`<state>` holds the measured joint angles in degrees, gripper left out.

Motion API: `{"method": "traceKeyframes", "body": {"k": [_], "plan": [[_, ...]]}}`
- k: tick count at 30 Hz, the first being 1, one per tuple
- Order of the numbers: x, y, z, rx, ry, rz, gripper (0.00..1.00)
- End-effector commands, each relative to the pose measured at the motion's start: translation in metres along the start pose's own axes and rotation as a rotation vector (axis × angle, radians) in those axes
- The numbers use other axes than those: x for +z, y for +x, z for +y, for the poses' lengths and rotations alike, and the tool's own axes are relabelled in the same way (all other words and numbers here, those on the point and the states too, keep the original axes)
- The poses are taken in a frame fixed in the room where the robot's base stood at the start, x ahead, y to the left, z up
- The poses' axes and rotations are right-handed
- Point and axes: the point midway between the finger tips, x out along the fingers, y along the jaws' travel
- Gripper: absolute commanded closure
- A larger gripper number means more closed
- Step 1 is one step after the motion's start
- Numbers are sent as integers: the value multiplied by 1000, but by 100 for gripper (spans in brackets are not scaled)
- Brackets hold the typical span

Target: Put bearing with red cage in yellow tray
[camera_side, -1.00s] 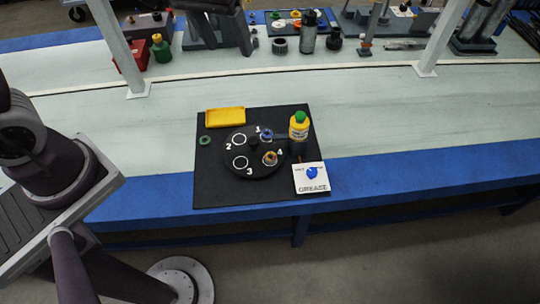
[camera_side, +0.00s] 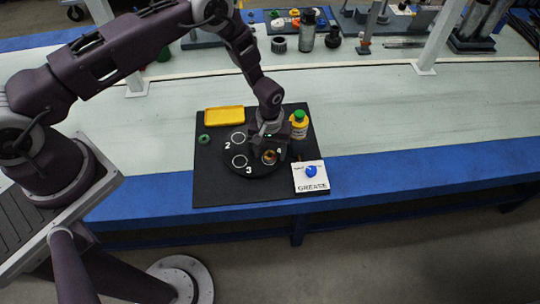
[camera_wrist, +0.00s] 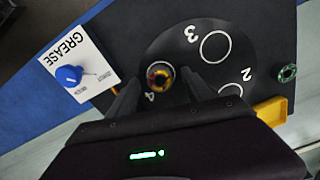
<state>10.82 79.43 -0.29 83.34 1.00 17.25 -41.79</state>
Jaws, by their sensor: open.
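The bearing (camera_side: 269,157) sits at spot 4 on the round black disc (camera_side: 251,168). In the wrist view the bearing (camera_wrist: 160,76) shows yellow and dark red parts, with a metallic ring. My gripper (camera_side: 268,149) is over the right side of the disc, pointing down. In the wrist view the fingers of my gripper (camera_wrist: 160,82) are open, one on each side of the bearing, with nothing held. I cannot tell their exact height above it. The yellow tray (camera_side: 224,122) lies at the mat's back left and looks empty; its edge (camera_wrist: 272,110) shows in the wrist view.
A green ring-shaped bearing (camera_side: 204,139) lies left of the disc. A yellow bottle with a green cap (camera_side: 299,124) stands right of my gripper. A white GREASE card (camera_side: 309,180) with a blue piece is at the front right. Spots 2 and 3 are empty; spot 1 is hidden.

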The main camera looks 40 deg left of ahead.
Motion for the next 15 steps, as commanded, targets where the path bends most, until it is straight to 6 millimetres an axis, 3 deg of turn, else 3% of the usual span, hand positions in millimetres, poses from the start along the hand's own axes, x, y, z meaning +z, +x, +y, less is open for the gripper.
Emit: {"method": "traceKeyframes", "body": {"k": [6,15], "plan": [[0,2,0,1,0,1,41],[0,2,0,1,0,0,98]]}}
